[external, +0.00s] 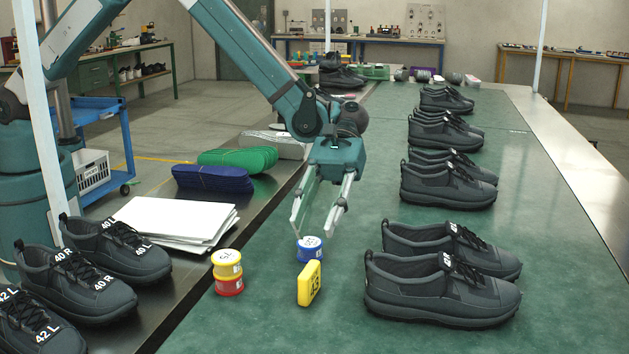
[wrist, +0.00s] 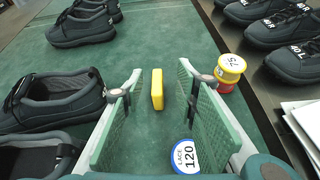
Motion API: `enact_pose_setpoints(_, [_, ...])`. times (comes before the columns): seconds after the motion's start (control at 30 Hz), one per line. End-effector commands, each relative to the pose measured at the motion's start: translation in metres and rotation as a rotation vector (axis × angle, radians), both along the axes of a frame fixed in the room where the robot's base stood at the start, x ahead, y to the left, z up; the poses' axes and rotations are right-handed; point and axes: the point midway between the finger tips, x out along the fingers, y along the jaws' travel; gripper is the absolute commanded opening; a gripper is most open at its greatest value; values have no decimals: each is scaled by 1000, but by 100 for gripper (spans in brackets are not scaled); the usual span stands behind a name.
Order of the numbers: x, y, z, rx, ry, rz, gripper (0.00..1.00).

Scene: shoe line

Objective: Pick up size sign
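The size sign is a small yellow block (external: 309,284) with dark marks on its face, standing upright on the green table. In the wrist view the yellow sign (wrist: 157,90) shows edge-on between my fingers, beyond and below them. My gripper (external: 314,233) is open and empty, tilted down above the table, behind the sign in the external view. In the wrist view my gripper (wrist: 160,80) has its two pads wide apart. A blue lace spool (external: 310,249) sits just under the fingertips. The blue spool (wrist: 186,157), labelled LACE 120, appears near the right pad.
A yellow spool (external: 227,263) stacked on a red spool (external: 229,287) stands left of the sign. Dark shoes (external: 440,290) line the right side. White papers (external: 175,222) and labelled shoes (external: 75,285) lie on the left strip. Bare green table surrounds the sign's front.

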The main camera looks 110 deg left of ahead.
Motion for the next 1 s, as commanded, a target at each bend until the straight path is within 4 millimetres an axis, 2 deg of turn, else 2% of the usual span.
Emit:
enact_pose_setpoints(0.1, [4, 3, -21, -28, 36, 2, 30])
enact_pose_setpoints(0.3, [7, 6, -41, -61, 77, 2, 30])
enact_pose_setpoints(0.8, [7, 6, -47, -71, 92, 1, 30])
enact_pose_setpoints(1.0, [7, -4, -52, -71, 91, 0, 30])
